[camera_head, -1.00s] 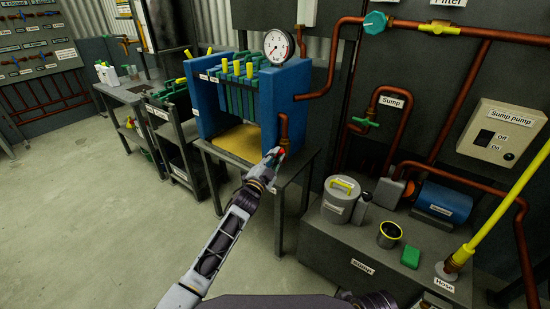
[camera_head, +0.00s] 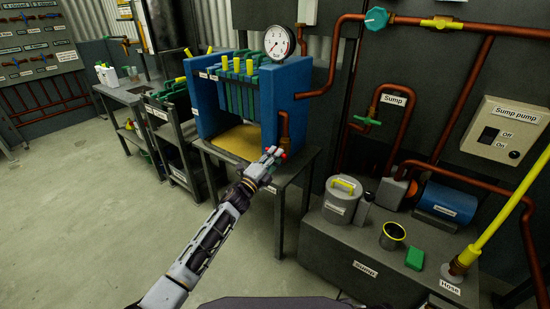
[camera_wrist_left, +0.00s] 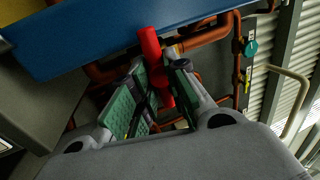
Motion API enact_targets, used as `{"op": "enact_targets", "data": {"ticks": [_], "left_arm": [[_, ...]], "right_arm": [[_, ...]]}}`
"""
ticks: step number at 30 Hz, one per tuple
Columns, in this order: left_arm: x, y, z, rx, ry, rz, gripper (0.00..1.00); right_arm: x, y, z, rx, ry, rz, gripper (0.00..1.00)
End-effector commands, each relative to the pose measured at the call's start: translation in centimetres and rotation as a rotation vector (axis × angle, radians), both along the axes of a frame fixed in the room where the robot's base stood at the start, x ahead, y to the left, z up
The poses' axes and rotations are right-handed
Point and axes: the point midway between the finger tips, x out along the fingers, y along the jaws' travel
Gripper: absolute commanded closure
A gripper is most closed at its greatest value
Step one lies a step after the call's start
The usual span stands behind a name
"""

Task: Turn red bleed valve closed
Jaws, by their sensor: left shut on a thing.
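The red bleed valve handle (camera_head: 283,156) shows at my left gripper's tips, just below the copper pipe on the blue press's right end. In the left wrist view the red handle (camera_wrist_left: 151,46) is a bar that passes between the two green-padded fingers. My left gripper (camera_head: 272,159) is shut on the handle; it also fills the middle of the wrist view (camera_wrist_left: 158,85). The fingers hide part of the handle and the valve body. My right gripper does not show.
The blue filter press (camera_head: 286,95) with a pressure gauge (camera_head: 279,42) stands on a grey table (camera_head: 293,168). A sump box (camera_head: 345,247) carries a can, a dark cup (camera_head: 391,235) and a green block (camera_head: 414,258). Open floor lies at the left.

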Motion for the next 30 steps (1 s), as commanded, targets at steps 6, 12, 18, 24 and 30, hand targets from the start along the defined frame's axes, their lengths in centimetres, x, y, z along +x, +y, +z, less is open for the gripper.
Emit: {"op": "enact_targets", "data": {"ticks": [6, 12, 18, 24, 30], "left_arm": [[0.07, 0.12, 0.2, 0.008, -0.009, 0.002, 1.0], [0.07, 0.11, 0.23, 0.008, -0.009, 0.002, 1.0], [0.04, 0.07, 0.15, 0.007, -0.008, 0.001, 0.64], [0.02, 0.02, 0.08, 0.007, -0.006, 0.0, 0.64], [-0.15, 0.16, -0.03, 0.007, -0.005, 0.0, 0.64]], "right_arm": [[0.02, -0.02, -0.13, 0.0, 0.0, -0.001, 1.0], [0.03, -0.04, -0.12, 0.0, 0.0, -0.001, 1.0], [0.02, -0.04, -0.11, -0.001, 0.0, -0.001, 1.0], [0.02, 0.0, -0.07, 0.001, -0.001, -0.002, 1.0], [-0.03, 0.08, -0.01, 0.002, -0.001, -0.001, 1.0]]}}
